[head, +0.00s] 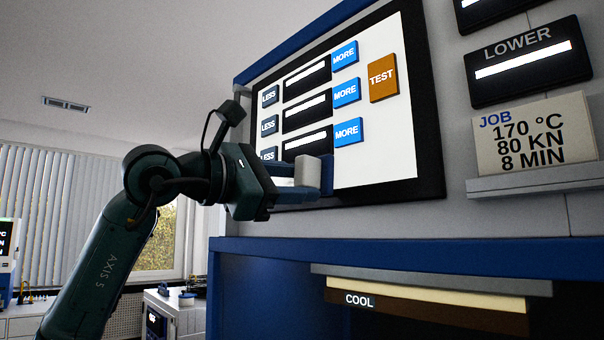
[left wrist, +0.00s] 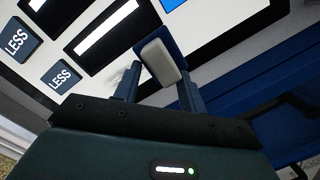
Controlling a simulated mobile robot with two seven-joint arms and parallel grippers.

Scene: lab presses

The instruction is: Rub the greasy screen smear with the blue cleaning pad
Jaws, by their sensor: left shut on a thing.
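My left gripper (head: 300,184) is shut on the cleaning pad (head: 308,171), a white block with a blue face. In the left wrist view, the pad (left wrist: 161,60) sits between the fingers of my left gripper (left wrist: 160,80), blue side toward the screen. The pad is at the lower part of the white screen (head: 385,155); I cannot tell whether it touches. A faint greyish smear (left wrist: 123,76) shows on the screen just left of the pad in the left wrist view. In the head view I cannot make out the smear. My right gripper is not in view.
The screen carries blue MORE buttons (head: 346,92), dark LESS buttons (head: 269,126) and an orange TEST button (head: 382,77), close above the pad. A job card (head: 534,140) stands on a ledge at right. Below is the press opening with a COOL plate (head: 430,306).

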